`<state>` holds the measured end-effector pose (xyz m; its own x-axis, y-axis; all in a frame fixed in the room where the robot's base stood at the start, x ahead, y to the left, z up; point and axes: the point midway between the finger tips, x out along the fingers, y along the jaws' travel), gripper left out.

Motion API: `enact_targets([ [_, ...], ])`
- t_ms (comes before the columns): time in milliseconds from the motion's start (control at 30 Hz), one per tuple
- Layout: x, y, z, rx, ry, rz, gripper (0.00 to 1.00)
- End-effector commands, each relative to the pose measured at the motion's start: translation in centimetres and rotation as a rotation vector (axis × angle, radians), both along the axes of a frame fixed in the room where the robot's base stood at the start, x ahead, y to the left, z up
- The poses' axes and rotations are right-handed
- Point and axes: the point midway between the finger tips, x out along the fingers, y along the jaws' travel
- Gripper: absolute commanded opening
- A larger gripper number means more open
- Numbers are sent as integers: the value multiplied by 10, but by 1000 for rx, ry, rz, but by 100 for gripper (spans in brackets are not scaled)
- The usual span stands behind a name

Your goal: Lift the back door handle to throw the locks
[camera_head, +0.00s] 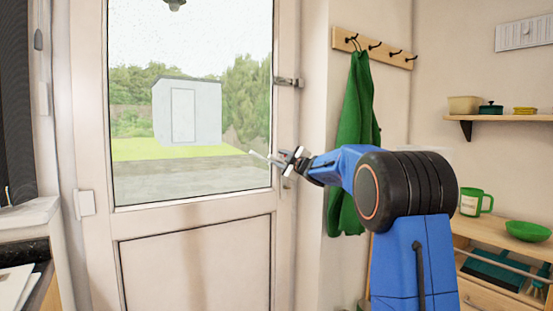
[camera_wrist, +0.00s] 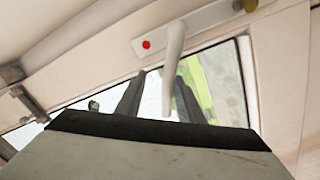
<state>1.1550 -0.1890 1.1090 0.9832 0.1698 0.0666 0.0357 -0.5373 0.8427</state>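The white back door (camera_head: 195,260) with its glass pane stands shut in the head view. Its pale lever handle (camera_head: 259,156) sticks out to the left past my gripper (camera_head: 291,163) at the door's right edge. In the wrist view the lever (camera_wrist: 173,58) comes off a pale plate (camera_wrist: 205,22) with a red dot. My gripper's two dark fingers (camera_wrist: 157,95) are spread, and the lever's end appears in the gap between them, closer to the right finger. I cannot tell whether they touch it. My gripper hides part of the handle plate in the head view.
A green cloth (camera_head: 355,115) hangs from a hook rail right of the door, behind my arm. A shelf (camera_head: 510,117) and a wooden unit with a green mug (camera_head: 471,203) and bowl (camera_head: 528,231) stand at the right. A counter (camera_head: 25,216) is at the left.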

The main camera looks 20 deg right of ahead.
Motion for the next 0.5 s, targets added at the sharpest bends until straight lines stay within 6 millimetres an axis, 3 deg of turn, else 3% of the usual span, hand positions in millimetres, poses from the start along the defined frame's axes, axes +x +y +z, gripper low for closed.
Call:
enact_targets([
  [267,-5,-2,0,0,1,-1,33],
  [500,-38,-7,-1,0,0,-2,33],
])
